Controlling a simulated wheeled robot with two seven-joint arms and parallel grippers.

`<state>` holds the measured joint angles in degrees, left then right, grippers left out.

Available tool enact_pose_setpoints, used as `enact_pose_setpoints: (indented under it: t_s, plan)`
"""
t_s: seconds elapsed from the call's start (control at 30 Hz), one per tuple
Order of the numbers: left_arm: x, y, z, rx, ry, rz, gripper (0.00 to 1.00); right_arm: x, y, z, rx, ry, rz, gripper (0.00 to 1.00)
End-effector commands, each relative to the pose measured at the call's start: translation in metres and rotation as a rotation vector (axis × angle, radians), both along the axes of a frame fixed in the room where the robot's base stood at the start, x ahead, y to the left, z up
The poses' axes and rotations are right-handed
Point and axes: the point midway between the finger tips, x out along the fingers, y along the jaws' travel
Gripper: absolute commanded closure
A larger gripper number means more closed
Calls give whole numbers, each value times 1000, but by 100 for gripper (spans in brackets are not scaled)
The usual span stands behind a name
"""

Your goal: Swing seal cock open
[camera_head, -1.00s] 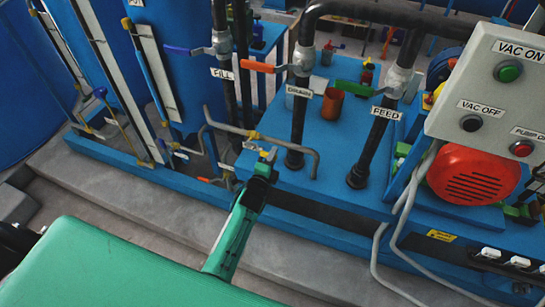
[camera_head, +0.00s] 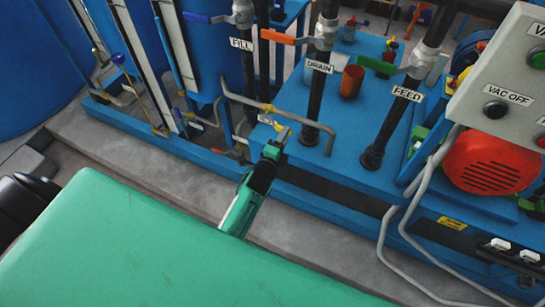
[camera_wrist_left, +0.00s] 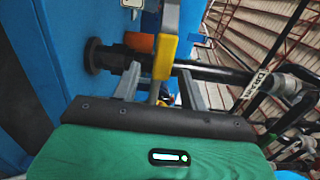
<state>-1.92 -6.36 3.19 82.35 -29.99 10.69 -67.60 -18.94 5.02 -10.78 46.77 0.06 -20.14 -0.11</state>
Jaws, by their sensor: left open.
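A small cock with a yellow-tipped lever (camera_head: 280,127) sits low at the front of the blue skid, by a bent grey pipe (camera_head: 300,122). I cannot read a label naming it as the seal cock. My left gripper (camera_head: 278,140) is right at this lever, with its fingertips small and partly merged with it in the head view. In the left wrist view the yellow lever (camera_wrist_left: 165,57) stands between the two spread fingers of my left gripper (camera_wrist_left: 160,85). The gripper is open; whether a finger touches the lever is unclear. My right gripper is not in view.
Black pipes labelled FILL, DRAIN (camera_head: 319,67) and FEED (camera_head: 407,93) rise behind, with blue, orange and green levers. A control box (camera_head: 505,85) and red motor cover (camera_head: 490,162) are at right. Grey hoses (camera_head: 385,235) hang in front. Grey floor step runs along the skid.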

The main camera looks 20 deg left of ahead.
Motion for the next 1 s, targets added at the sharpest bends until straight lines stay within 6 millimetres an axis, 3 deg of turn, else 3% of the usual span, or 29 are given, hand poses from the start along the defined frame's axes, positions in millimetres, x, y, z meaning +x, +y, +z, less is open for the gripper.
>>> enact_pose_setpoints:
  t_s: [0.3, 0.5, 0.7, 1.0]
  plan:
    - [-61, 2, -2, 0, 2, -1, 56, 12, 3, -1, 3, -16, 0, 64]
    - [-90, 3, -2, 1, 2, 0, 56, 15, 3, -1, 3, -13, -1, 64]
    - [-103, 3, -1, 2, 1, -1, 56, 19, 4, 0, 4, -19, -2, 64]
    - [-104, 3, 0, 1, 0, -1, 56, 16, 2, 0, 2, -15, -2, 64]
